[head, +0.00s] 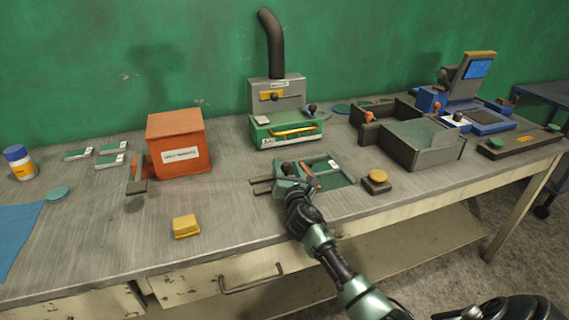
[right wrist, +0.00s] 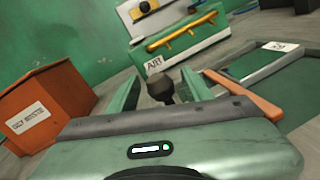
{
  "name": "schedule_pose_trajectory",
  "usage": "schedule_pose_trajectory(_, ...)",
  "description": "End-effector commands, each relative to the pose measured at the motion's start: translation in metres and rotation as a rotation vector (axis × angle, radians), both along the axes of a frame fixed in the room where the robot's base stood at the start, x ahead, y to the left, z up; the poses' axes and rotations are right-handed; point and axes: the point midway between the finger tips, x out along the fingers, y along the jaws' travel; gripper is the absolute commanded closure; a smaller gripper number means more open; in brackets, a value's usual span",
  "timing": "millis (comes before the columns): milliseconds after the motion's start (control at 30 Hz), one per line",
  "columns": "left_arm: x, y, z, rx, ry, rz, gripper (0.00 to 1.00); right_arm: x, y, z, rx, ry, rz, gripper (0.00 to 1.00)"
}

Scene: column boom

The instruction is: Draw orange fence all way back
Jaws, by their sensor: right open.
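The orange fence (head: 309,171) is a thin bar across the green fixture (head: 338,178) on the middle of the bench. In the right wrist view the fence (right wrist: 244,96) slants just right of my fingers. My right gripper (head: 288,172) is open at the fixture's left side. In the right wrist view its two green fingers (right wrist: 160,88) stand apart, with a dark round knob (right wrist: 162,86) showing between them. I cannot tell whether they touch the knob. The fence's near end is partly hidden by my gripper. My left gripper is not in view.
An orange bin (head: 178,143) stands left of the fixture. A green-and-grey machine (head: 284,128) with a yellow handle stands behind it. A yellow button (head: 377,177) is close on the right, a yellow block (head: 186,226) at front left.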

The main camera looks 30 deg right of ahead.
Motion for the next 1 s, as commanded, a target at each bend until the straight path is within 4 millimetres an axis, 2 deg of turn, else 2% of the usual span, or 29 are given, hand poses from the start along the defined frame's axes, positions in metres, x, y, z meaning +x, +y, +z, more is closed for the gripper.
schedule_pose_trajectory(200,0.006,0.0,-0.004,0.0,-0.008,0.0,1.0,0.022,-0.01,0.0,0.001,-0.001,-0.001,0.5)
schedule_pose_trajectory(567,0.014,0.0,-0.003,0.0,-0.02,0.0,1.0,0.027,-0.011,0.0,0.001,-0.001,0.001,0.5)
schedule_pose_trajectory(733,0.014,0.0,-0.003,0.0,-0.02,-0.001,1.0,0.027,-0.011,0.0,0.001,-0.001,0.001,0.97)
schedule_pose_trajectory(767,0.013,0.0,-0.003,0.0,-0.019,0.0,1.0,0.027,-0.011,0.0,0.001,-0.001,0.001,1.0)
schedule_pose_trajectory(1000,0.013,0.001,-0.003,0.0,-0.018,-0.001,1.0,0.026,-0.011,0.0,0.001,-0.001,0.001,1.0)
